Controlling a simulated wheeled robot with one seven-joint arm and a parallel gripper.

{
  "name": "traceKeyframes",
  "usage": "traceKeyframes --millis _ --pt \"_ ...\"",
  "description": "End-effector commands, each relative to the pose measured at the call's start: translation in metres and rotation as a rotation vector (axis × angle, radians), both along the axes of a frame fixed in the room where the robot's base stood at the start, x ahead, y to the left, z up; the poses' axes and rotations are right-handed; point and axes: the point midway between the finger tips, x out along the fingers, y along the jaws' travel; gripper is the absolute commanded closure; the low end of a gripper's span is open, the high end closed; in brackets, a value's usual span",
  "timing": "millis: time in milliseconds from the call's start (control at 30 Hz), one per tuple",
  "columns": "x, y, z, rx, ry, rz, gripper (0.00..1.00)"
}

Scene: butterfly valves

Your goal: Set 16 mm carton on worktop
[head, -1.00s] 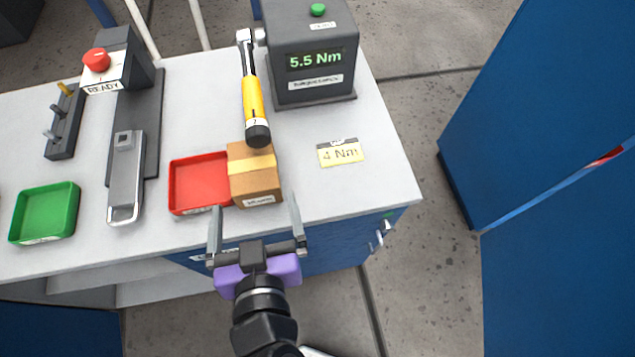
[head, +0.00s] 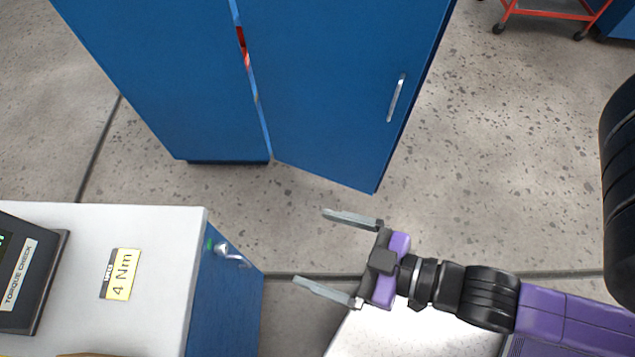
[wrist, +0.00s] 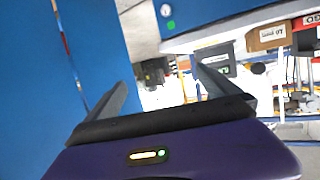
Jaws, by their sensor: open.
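The white worktop (head: 168,262) fills the lower left of the head view. In the wrist view, which is turned over, a brown carton (wrist: 268,36) with a white label stands at the upper right, on the bench near its edge. I cannot read the label's size. Only a thin brown strip, perhaps the same carton, shows at the bottom left of the head view. My gripper (head: 310,246) is open and empty, to the right of the bench and apart from the worktop, with its fingers pointing left.
A dark torque check box (head: 32,275) and a yellow 4 Nm card (head: 121,274) are on the worktop. A blue cabinet (head: 330,90) stands behind, its door ajar. Speckled floor (head: 490,160) is open at the right; a red cart (head: 550,12) stands far back.

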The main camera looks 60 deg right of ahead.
Motion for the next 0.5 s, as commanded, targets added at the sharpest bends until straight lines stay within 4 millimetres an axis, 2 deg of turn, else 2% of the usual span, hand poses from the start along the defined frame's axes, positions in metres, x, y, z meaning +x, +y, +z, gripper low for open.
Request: traceKeyframes --millis 33,200,500 --pt "-0.013 -0.014 0.006 -0.002 -0.002 -0.048 0.0" --pt "-0.036 -0.04 0.027 -0.01 -0.034 -0.146 0.0" --pt "-0.042 -0.047 0.034 -0.013 -0.046 -0.174 0.0"
